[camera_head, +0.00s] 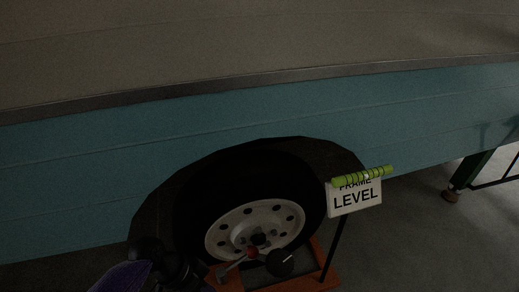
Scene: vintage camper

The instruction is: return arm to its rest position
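My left gripper (172,266) is a dark shape at the bottom edge, left of centre, in front of the lower left of the wheel. It is too dark to see whether its fingers are open or shut, or whether it touches anything. A purple part beside it, at the bottom edge, looks like part of my arm. My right arm and gripper are not in view.
A teal and grey camper body (90,165) fills the upper view. Floor shows at right.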

